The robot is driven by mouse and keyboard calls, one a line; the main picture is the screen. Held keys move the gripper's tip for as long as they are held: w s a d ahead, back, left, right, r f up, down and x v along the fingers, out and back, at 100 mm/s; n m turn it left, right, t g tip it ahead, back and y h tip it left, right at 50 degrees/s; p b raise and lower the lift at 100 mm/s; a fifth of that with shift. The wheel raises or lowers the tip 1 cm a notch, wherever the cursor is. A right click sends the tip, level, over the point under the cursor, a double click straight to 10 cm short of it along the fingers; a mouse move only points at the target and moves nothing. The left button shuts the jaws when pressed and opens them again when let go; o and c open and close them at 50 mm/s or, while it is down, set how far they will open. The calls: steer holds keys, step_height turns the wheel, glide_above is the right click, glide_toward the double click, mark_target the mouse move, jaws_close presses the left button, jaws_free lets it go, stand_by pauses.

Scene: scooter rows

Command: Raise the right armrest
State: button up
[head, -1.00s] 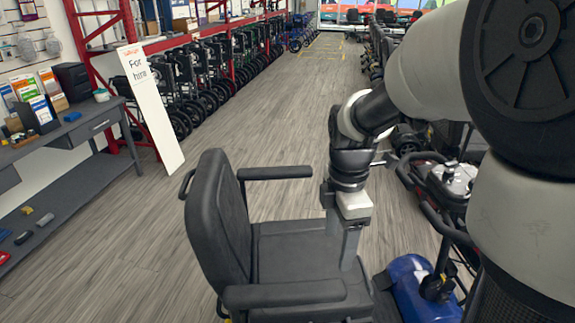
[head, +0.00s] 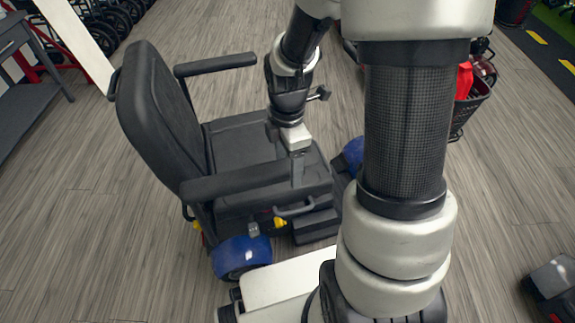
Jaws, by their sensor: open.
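A black padded scooter seat (head: 250,140) faces right, with its backrest (head: 160,115) at the left. The right armrest (head: 235,182) is the near one and lies lowered, roughly level along the seat's near side. The left armrest (head: 215,65) is the far one and is also level. My gripper (head: 297,180) points down at the front end of the right armrest. It is open, and its fingers overlap that end in the picture. I cannot tell whether they touch it. The fingertips are partly hidden.
The scooter's blue rear cover (head: 240,255) is below the near side of the seat. A red item and dark basket (head: 468,100) stand behind my arm at the right. A dark object (head: 552,285) lies at the lower right. Wood-look floor (head: 80,220) is clear at the left.

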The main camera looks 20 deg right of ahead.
steer(key=shift+f, duration=0.25)
steer(key=c, duration=1.4)
steer(key=shift+r, duration=0.15)
steer(key=shift+c, duration=0.5)
